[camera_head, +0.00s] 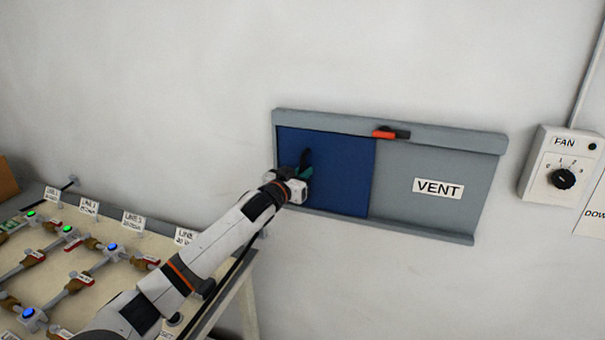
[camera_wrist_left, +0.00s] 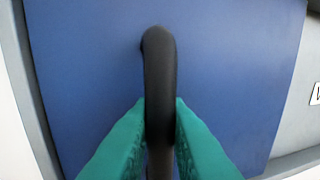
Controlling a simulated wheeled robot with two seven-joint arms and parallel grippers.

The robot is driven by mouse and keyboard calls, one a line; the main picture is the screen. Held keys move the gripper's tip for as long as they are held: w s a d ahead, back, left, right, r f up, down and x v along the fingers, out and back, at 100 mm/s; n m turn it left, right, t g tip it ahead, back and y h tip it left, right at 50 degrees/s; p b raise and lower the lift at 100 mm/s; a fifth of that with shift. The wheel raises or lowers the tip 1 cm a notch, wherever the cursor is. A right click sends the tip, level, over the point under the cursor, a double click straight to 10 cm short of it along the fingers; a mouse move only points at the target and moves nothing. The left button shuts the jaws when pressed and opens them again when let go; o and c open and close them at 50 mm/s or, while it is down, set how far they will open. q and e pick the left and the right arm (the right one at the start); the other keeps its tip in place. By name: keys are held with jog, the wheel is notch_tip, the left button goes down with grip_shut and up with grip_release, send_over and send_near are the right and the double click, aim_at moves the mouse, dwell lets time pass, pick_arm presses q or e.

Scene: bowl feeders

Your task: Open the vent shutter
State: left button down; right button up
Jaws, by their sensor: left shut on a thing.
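The vent shutter (camera_head: 342,170) is a dark blue panel in the left half of a grey wall frame (camera_head: 430,165) labelled VENT. It also fills most of the left wrist view (camera_wrist_left: 230,70). A black handle (camera_head: 306,157) stands out from its left part and shows as a curved bar in the left wrist view (camera_wrist_left: 159,75). My left gripper (camera_head: 303,174) is at the handle. Its green fingers (camera_wrist_left: 160,125) are shut on the handle, one on each side. The handle's lower end is partly hidden between the fingers. My right gripper is not in view.
A red and black latch piece (camera_head: 390,133) sits on the frame's top rail. A fan control box with a knob (camera_head: 563,178) is on the wall at the right. A bench with several valves and lit buttons (camera_head: 75,255) stands at the lower left.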

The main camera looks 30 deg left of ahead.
pick_arm(q)
jog(key=shift+d, duration=0.1)
jog(key=w+d, duration=0.2)
jog(key=d, duration=0.5)
jog(key=w+d+b, duration=0.1)
jog(key=d, duration=0.7)
jog(key=w+d+b, duration=0.1)
jog(key=w+d, duration=0.1)
jog(key=d, duration=0.6)
jog(key=shift+w, duration=0.3)
jog(key=c, duration=1.5)
grip_release()
jog(key=shift+s, duration=0.1)
jog(key=s+b, duration=0.1)
jog(key=s, duration=0.5)
jog(key=s+b, duration=0.1)
jog(key=s, duration=0.5)
jog(key=shift+d, duration=0.2)
jog(key=shift+w, duration=0.1)
